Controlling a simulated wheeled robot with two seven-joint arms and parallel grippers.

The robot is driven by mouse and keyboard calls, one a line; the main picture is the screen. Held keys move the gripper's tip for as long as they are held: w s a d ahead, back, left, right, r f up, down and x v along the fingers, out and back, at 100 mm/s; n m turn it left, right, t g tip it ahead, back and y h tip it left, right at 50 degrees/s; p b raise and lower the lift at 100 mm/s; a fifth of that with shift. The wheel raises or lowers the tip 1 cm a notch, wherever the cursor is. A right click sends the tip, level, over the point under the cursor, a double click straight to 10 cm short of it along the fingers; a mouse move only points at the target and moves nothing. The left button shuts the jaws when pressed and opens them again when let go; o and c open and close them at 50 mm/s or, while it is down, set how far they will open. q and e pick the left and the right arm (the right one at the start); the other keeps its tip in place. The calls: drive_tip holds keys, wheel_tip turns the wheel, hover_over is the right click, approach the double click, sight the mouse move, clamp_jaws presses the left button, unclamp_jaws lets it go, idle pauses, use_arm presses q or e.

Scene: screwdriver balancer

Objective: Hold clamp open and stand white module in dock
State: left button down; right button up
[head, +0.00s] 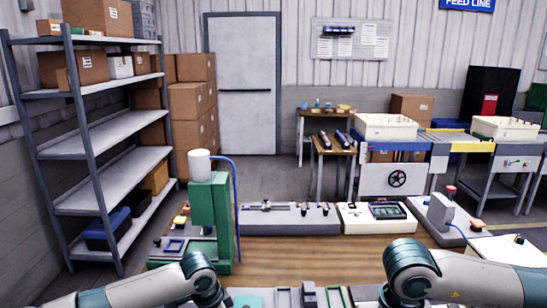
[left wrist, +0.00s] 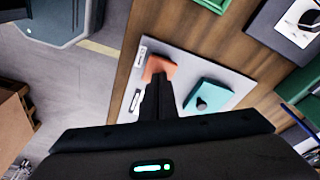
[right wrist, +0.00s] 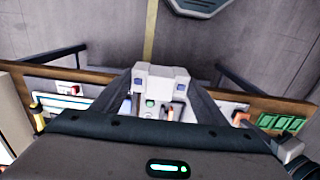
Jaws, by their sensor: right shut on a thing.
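My left gripper (left wrist: 158,92) shows in the left wrist view with its dark fingers together. Their tips are at an orange pad (left wrist: 160,67), which looks like the clamp's lever; I cannot tell how far it is pressed. In the right wrist view my right gripper (right wrist: 160,88) is shut on the white module (right wrist: 160,72), which has two blue squares. The module is above the bench, apart from the plate as far as I see. I cannot make out the dock.
In the head view a green press (head: 208,215) stands on the wooden bench (head: 320,255), with a grey fixture (head: 290,222) and a white tray unit (head: 378,218) behind. Green pads (right wrist: 282,122) lie at right in the right wrist view. The bench edge (right wrist: 90,78) is close.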

drive_tip(key=shift+f, duration=0.1)
idle(0.3)
idle(0.6)
drive_tip(key=w+a+f+m, duration=0.4)
drive_tip(key=w+m, duration=0.5)
drive_tip(key=w, duration=0.1)
drive_tip(key=w+a+f+m, duration=0.4)
drive_tip(key=w+f+m, duration=0.1)
drive_tip(key=w+m, duration=0.4)
drive_tip(key=shift+w+a, duration=0.15)
drive_tip(key=shift+w, duration=0.4)
drive_tip(key=shift+f, duration=0.1)
